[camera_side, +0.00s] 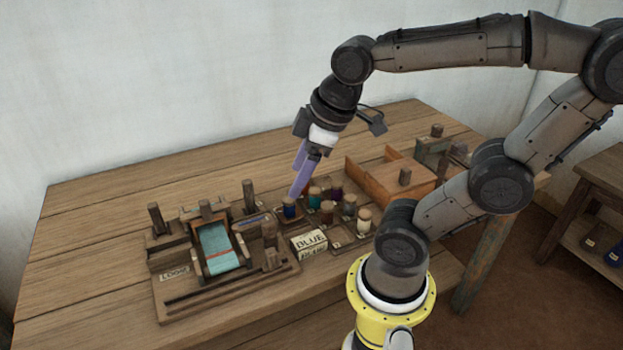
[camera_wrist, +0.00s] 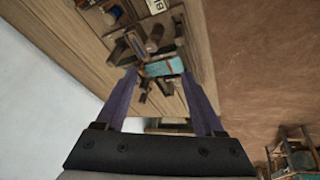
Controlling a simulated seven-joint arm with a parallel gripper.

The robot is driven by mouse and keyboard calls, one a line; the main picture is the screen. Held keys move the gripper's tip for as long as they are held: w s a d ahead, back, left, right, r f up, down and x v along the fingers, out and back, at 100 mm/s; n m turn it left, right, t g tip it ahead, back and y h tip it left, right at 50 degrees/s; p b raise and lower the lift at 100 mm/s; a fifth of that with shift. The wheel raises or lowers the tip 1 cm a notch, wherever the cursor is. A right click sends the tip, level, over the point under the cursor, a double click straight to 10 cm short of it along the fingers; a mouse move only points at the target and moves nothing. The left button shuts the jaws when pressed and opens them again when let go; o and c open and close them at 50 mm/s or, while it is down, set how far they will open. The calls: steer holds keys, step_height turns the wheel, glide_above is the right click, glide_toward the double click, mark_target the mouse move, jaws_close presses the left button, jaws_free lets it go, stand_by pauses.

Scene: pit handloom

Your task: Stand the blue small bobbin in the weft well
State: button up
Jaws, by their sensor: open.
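The blue bobbin (camera_side: 289,210) with a tan wooden top stands upright at the left end of a group of bobbins on the table. My gripper (camera_side: 298,190) is open, with its purple fingers pointing down just above and beside this bobbin. I cannot tell whether they touch it. In the wrist view my gripper (camera_wrist: 158,74) shows two spread fingers with nothing held between them. The wooden loom (camera_side: 226,270) with teal cloth (camera_side: 217,246) stands to the left. It also shows in the wrist view, where its teal cloth (camera_wrist: 164,67) lies beyond the fingertips. I cannot make out which opening is the weft well.
Several other bobbins crowd close on the right, including a teal one (camera_side: 314,198), a dark red one (camera_side: 327,213) and a white one (camera_side: 363,222). A card reading "BLUE" (camera_side: 309,242) stands in front. An orange-brown wooden box (camera_side: 400,184) is behind. The table's left end is clear.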

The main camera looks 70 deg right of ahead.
steer(key=s+a+m, duration=0.1)
steer(key=s+a+m+t, duration=0.1)
steer(key=m, duration=0.1)
steer(key=shift+s, duration=0.4)
